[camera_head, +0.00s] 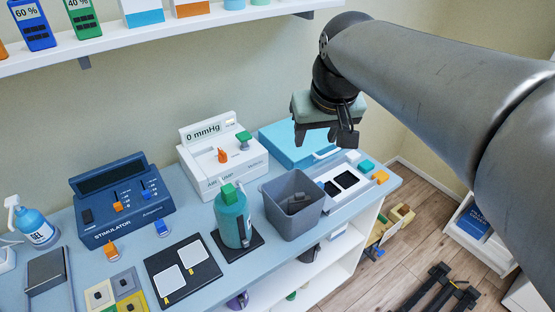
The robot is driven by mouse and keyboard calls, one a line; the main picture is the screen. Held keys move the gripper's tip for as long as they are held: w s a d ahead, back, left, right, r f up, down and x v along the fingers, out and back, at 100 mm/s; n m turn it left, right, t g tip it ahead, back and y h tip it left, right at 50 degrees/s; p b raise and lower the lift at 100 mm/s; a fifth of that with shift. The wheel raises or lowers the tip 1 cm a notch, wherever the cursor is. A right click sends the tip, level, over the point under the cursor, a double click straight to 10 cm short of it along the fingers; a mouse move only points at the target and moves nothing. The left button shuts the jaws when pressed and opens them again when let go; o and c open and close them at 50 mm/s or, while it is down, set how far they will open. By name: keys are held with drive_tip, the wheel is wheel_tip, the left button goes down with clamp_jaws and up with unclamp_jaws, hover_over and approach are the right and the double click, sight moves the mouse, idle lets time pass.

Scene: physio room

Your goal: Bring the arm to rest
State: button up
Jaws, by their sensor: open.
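My gripper (325,136) hangs in the air at the upper right, above the back right part of the counter. Its fingers point down and are apart, with nothing between them. My arm reaches in from the right edge of the view. Below the gripper are a blue box (283,143) and a grey bin (268,208), both apart from it.
A wall shelf (130,40) runs along the top left.

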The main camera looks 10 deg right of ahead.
idle(0.4)
drive_tip(key=s+f+g, duration=0.3)
drive_tip(key=s+f, duration=1.2)
drive_tip(key=f, duration=0.3)
drive_tip(key=shift+a+g, duration=0.25)
drive_tip(key=shift+g, duration=0.15)
idle(0.4)
drive_tip(key=c, duration=0.3)
drive_tip(key=shift+a, duration=0.15)
drive_tip(key=shift+c, duration=0.4)
